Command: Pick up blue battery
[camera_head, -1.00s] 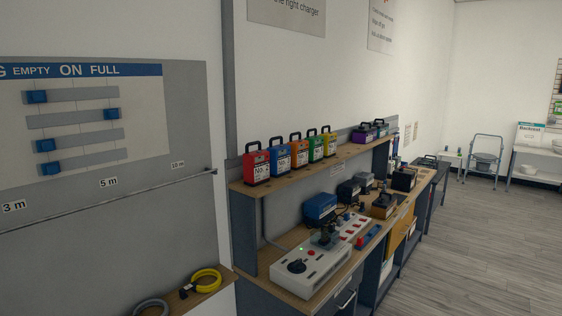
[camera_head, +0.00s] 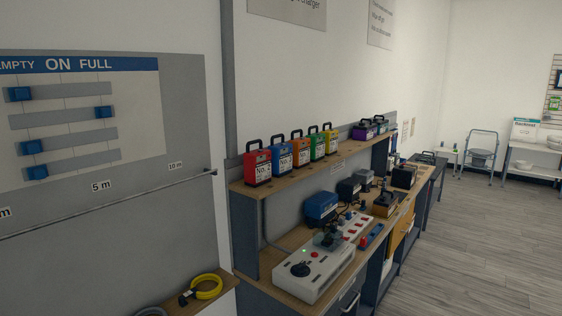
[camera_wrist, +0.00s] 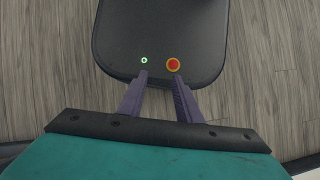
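The blue battery (camera_head: 280,159) stands upright on the upper shelf in the head view. It has a dark handle on top and a pale label on its front. It is second from the left in a row, between a red battery (camera_head: 257,167) and an orange battery (camera_head: 300,151). My gripper (camera_wrist: 159,79) shows only in the wrist view. Its two purple fingers are apart with nothing between them, above my own dark base. The battery is not in the wrist view, and my gripper is well away from it.
Green (camera_head: 317,147) and yellow (camera_head: 331,142) batteries continue the row on the wooden shelf (camera_head: 240,187). Below, a bench holds a white control panel (camera_head: 313,274) and a blue box (camera_head: 321,206). A yellow coil (camera_head: 207,287) lies at lower left. Floor (camera_head: 470,240) is clear at right.

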